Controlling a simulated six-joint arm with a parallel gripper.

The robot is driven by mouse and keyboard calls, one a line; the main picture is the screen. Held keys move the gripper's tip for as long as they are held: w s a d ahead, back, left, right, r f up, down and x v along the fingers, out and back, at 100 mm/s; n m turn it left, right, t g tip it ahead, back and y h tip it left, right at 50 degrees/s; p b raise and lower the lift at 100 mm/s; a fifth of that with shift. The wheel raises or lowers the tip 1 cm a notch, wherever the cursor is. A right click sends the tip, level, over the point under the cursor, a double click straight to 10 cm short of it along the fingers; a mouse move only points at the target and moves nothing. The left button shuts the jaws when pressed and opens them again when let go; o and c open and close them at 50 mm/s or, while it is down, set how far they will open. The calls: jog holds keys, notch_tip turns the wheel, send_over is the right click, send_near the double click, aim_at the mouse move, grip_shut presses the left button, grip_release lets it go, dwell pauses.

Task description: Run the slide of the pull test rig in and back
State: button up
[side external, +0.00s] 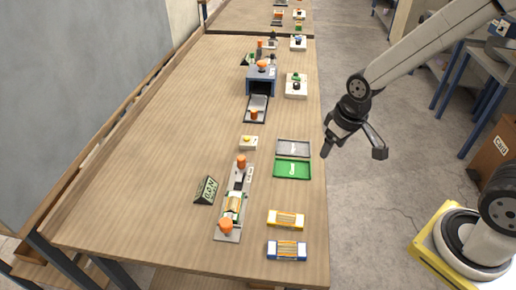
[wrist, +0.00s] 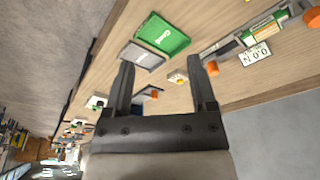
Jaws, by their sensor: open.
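The pull test rig (side external: 233,208) is a long narrow grey plate near the front of the table, with an orange knob (side external: 241,161) at its far end and another orange knob (side external: 226,226) at its near end. A small dark readout (side external: 206,190) stands to its left. In the wrist view, the rig (wrist: 248,36) is at the upper right, partly cut off, and the readout (wrist: 255,54) shows 0.0 N. My gripper (side external: 353,146) is open and empty, raised beyond the table's right edge and apart from the rig. Its two fingers (wrist: 161,62) show in the wrist view.
A grey tray (side external: 294,147) and a green tray (side external: 292,169) lie near the right edge. Yellow (side external: 286,219) and blue (side external: 287,250) holders sit at the front right. A blue machine (side external: 262,79) and a white button box (side external: 249,142) stand farther back. The table's left side is clear.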

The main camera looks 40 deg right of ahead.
jog(key=w+a+f+n+g, duration=0.1)
jog(key=w+a, duration=0.5)
jog(key=w, duration=0.6)
jog(key=g, duration=0.1)
send_over(241, 158)
jog(key=shift+n, duration=0.4)
notch_tip(241, 158, down, 4)
jog(key=shift+f, duration=0.1)
jog(key=shift+f, duration=3.85)
grip_shut()
